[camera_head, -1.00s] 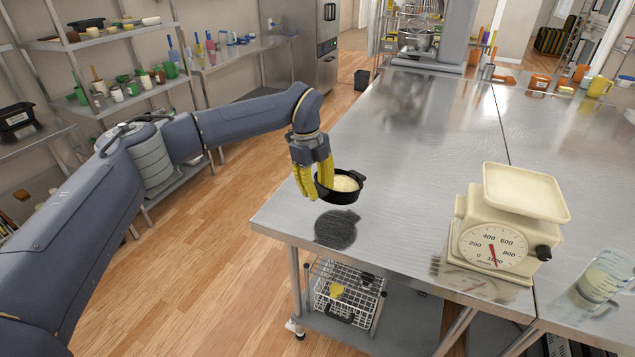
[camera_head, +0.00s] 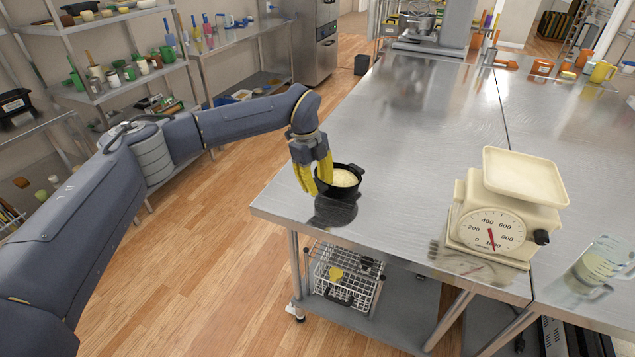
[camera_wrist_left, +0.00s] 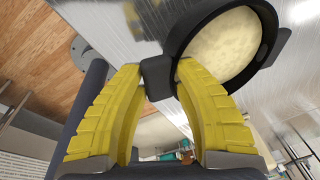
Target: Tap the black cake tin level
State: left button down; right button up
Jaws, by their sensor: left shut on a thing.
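The black cake tin (camera_head: 341,196) is round with side handles and holds pale batter with an uneven-looking surface. It is upright near the left edge of the steel table, just above or on the top; I cannot tell whether it touches. Its dark reflection lies right under it. My left gripper (camera_head: 316,188) has its yellow fingers closed on the tin's left handle. In the left wrist view the fingertips (camera_wrist_left: 161,77) pinch the handle, and the tin (camera_wrist_left: 268,40) extends beyond them to the upper right. My right gripper is not in view.
A cream kitchen scale (camera_head: 505,215) stands on the table to the right. A clear measuring jug (camera_head: 598,262) is at the far right. A mixer (camera_head: 435,35) stands at the back. The steel table (camera_head: 415,140) is clear behind the tin. A wire basket (camera_head: 343,278) sits on the shelf below.

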pick_arm(q)
notch_tip(320, 180, down, 2)
jog(key=shift+s+f, duration=0.1)
jog(key=shift+f, duration=0.05)
jog(key=shift+s+a+r+t+h, duration=0.2)
jog(key=shift+a+r+t+h, duration=0.05)
jog(key=shift+r+t+h, duration=0.2)
notch_tip(320, 180, down, 2)
jog(key=shift+s+f, duration=0.1)
jog(key=shift+f, duration=0.35)
